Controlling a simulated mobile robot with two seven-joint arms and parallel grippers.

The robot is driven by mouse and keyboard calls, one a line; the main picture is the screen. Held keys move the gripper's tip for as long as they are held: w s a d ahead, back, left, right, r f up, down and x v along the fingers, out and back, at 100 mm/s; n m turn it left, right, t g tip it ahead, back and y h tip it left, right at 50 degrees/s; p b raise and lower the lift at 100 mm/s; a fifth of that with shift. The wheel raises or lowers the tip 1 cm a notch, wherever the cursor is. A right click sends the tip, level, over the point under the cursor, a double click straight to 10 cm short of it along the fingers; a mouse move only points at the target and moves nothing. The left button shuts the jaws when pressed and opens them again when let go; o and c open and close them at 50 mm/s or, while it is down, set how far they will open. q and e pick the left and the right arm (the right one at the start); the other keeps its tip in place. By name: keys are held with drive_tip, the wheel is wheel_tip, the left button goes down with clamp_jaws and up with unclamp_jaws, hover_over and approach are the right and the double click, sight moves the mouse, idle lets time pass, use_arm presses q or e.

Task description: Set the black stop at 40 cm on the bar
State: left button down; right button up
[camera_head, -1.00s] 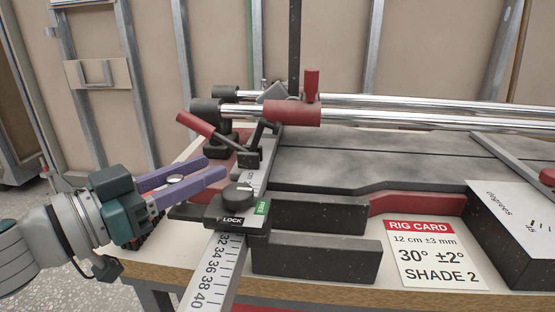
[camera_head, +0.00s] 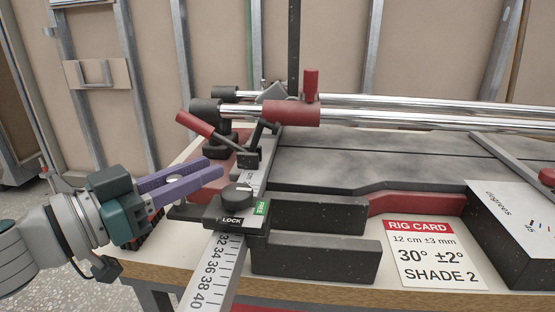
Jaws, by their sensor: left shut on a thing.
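The black stop (camera_head: 238,208) sits on the pale scale bar (camera_head: 212,272) that runs toward the front edge. It carries a round knob and a LOCK label on its front, with a green FREE label at its right. The numbers 32, 34, 36, 38 and 40 show in front of it; its front edge lies near 32. The exact contact is hidden by the fingers. My right gripper is not in view.
A red-handled lever (camera_head: 195,124) and chrome rails (camera_head: 410,118) stand behind the stop. Black blocks (camera_head: 315,258) lie close on its right. A rig card (camera_head: 433,254) and a box marked degrees (camera_head: 510,235) are farther right. The bar's front stretch looks clear.

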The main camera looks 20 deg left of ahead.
use_arm(q)
drive_tip(key=shift+s, duration=0.1)
idle(0.4)
drive_tip(key=s+d+p, duration=0.3)
drive_tip(key=s+p, duration=0.2)
drive_tip(key=s, duration=0.8)
drive_tip(key=shift+s, duration=0.25)
drive_tip(key=shift+d, duration=0.1)
drive_tip(key=c, duration=0.7)
unclamp_jaws()
drive_tip(key=v, duration=1)
drive_tip(key=shift+b, duration=0.3)
